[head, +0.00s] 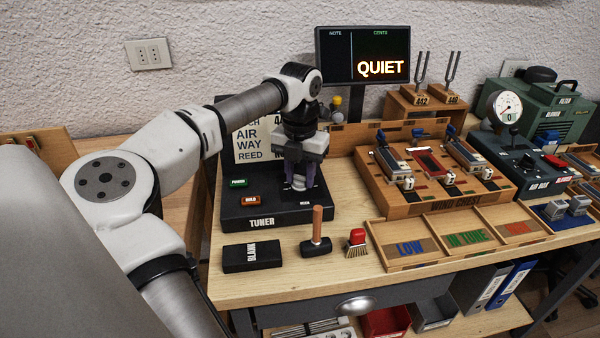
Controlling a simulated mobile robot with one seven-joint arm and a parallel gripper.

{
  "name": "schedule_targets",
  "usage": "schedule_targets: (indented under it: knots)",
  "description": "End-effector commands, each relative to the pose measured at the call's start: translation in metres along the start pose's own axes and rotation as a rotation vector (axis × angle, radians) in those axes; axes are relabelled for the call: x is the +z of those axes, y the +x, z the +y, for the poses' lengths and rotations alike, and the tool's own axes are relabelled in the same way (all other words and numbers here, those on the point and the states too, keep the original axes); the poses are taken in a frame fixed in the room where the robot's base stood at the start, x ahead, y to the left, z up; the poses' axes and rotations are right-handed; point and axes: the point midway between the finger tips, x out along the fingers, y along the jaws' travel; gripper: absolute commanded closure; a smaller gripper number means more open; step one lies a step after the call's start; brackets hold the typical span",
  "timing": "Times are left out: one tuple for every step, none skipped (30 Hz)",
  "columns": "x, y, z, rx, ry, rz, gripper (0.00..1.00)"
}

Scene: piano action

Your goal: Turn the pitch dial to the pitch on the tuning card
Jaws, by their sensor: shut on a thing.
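The tuner (263,215) is a black box at the left of the bench, with a green POWER button (238,182) and an orange-brown HOLD button (250,201). My gripper (298,185) points down over the tuner's right part, its fingers shut at the top face where the pitch dial is. The tuning card (246,150) stands behind the tuner, partly covered by my arm. The display (363,55) behind reads QUIET.
Sorting trays (387,262) are at the front right. The wind chest (440,205), tuning forks (421,78) and air box (525,165) stand right.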

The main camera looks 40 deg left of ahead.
Motion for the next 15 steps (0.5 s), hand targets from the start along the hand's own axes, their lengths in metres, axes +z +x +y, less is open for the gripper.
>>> schedule_targets:
  knots:
    - [0.0000, -0.0007, -0.0003, -0.001, 0.018, 0.000, 0.90]
    - [0.0001, -0.0008, -0.0003, -0.001, 0.031, 0.000, 0.90]
    - [0.0001, -0.0009, -0.0003, -0.001, 0.053, 0.000, 0.90]
    - [0.0001, -0.0010, -0.0003, -0.001, 0.070, 0.000, 0.90]
    - [0.0001, -0.0012, -0.0002, -0.001, 0.089, 0.000, 0.90]
    - [0.0001, -0.0014, -0.0002, -0.001, 0.118, 0.000, 0.90]
    - [0.0001, -0.0015, -0.0003, -0.002, 0.140, 0.000, 0.90]
    - [0.0001, -0.0017, -0.0003, -0.002, 0.164, 0.000, 0.90]
    - [0.0001, -0.0017, -0.0003, -0.002, 0.198, 0.000, 0.90]
    - [0.0001, -0.0017, -0.0002, -0.001, 0.225, 0.000, 0.90]
    - [0.0001, -0.0016, -0.0001, -0.001, 0.253, 0.000, 0.90]
    - [0.0001, -0.0016, 0.0000, -0.001, 0.291, 0.000, 0.90]
    - [0.0001, -0.0016, 0.0000, -0.001, 0.320, 0.000, 0.90]
    - [0.0001, -0.0016, 0.0000, -0.002, 0.348, 0.000, 0.90]
    - [0.0001, -0.0016, 0.0000, -0.002, 0.386, 0.000, 0.90]
